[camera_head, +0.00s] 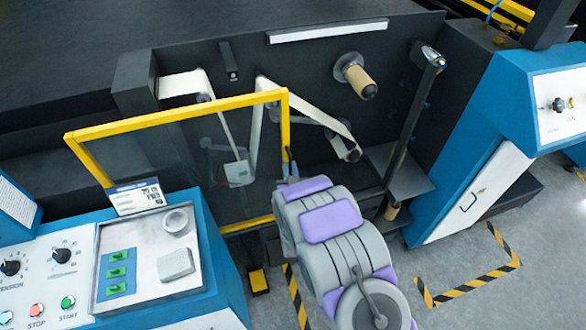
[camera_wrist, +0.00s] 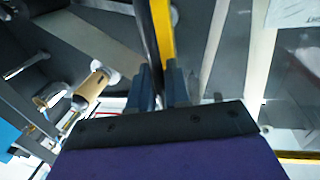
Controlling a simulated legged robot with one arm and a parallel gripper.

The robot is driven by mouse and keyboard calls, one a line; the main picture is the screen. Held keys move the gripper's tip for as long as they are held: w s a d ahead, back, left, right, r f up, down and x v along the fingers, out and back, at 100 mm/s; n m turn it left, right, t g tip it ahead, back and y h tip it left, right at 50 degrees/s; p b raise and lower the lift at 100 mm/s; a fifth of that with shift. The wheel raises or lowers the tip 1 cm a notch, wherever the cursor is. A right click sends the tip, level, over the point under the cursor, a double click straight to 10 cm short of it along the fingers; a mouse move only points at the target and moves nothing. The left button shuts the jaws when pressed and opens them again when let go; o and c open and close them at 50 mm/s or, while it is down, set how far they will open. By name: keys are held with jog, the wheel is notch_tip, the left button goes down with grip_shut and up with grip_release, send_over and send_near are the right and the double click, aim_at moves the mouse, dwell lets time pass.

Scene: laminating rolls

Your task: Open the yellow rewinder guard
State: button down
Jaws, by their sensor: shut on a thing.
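The yellow rewinder guard (camera_head: 178,115) is a clear panel in a yellow frame in front of the dark machine face, in the middle of the head view. Its right upright stands left of the brown core on its spindle (camera_head: 362,83), which is uncovered. I cannot tell the panel's exact angle. My gripper (camera_head: 289,160) is at this right upright. In the wrist view, my gripper (camera_wrist: 160,92) has its blue fingers on either side of a dark bar (camera_wrist: 149,50) beside the yellow upright (camera_wrist: 165,35). It is shut on the guard's edge; the exact contact is partly hidden.
A blue control console (camera_head: 205,255) with a grey tray (camera_head: 140,235) stands at front left. A blue cabinet (camera_head: 470,150) stands at right. White web (camera_head: 268,85) runs behind the guard. Striped floor markings (camera_head: 470,290) edge open floor at lower right.

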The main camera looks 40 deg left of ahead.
jog(key=shift+a+r, duration=0.1)
jog(key=shift+r, duration=0.05)
jog(key=c, duration=1.5)
grip_release()
jog(key=shift+o, duration=0.8)
jog(key=shift+w+a, duration=0.1)
jog(key=shift+a+f, duration=0.15)
jog(key=shift+f, duration=0.05)
jog(key=shift+p+v, duration=2.05)
jog(key=shift+v, duration=6.55)
jog(key=shift+f, duration=0.1)
